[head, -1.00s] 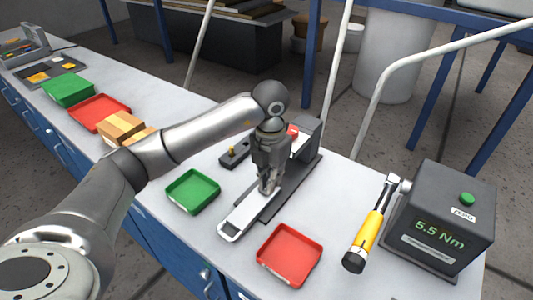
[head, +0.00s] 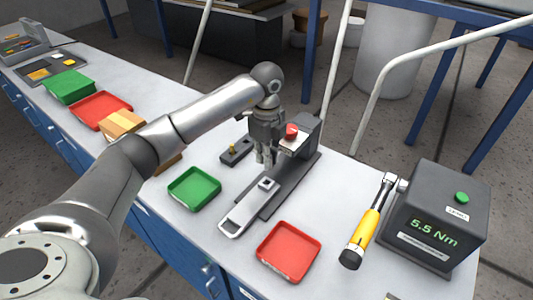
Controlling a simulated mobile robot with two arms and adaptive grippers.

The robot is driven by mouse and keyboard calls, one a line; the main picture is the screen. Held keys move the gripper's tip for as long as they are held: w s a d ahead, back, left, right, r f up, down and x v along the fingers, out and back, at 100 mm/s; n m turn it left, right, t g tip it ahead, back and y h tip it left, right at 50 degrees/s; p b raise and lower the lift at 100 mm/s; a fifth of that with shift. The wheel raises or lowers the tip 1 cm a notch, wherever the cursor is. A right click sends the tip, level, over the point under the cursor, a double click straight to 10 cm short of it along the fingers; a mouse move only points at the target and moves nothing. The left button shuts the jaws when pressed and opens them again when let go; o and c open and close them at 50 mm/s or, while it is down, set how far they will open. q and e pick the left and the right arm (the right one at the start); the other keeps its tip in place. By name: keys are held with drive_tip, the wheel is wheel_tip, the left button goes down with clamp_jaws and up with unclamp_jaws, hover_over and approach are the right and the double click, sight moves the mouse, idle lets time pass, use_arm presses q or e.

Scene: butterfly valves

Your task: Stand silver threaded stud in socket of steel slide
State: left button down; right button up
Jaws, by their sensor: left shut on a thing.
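The steel slide (head: 246,207) is a long light bar with a handle loop at its near end, lying on a dark rail (head: 291,181). Its socket (head: 267,183) is a small raised block with a dark opening, and nothing is seen standing in it. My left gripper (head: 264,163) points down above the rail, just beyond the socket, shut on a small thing. That is most likely the silver threaded stud, but the fingers hide it and its tilt cannot be told. My right gripper is not in view.
A dark housing with a red knob (head: 291,131) stands at the rail's far end. A green tray (head: 194,189) and a red tray (head: 288,251) flank the slide. A yellow-handled torque wrench (head: 363,230) and torque tester (head: 436,220) are right. A dark block with a brass pin (head: 236,151) sits behind.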

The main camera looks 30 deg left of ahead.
sight(267, 169)
use_arm(q)
drive_tip(key=shift+f+b, duration=1.65)
drive_tip(key=shift+f, duration=0.95)
drive_tip(key=shift+f, duration=0.25)
drive_tip(key=shift+f+b, duration=0.6)
drive_tip(key=shift+f, duration=0.4)
idle(0.9)
drive_tip(key=c, duration=1.5)
unclamp_jaws()
drive_tip(key=shift+r, duration=0.15)
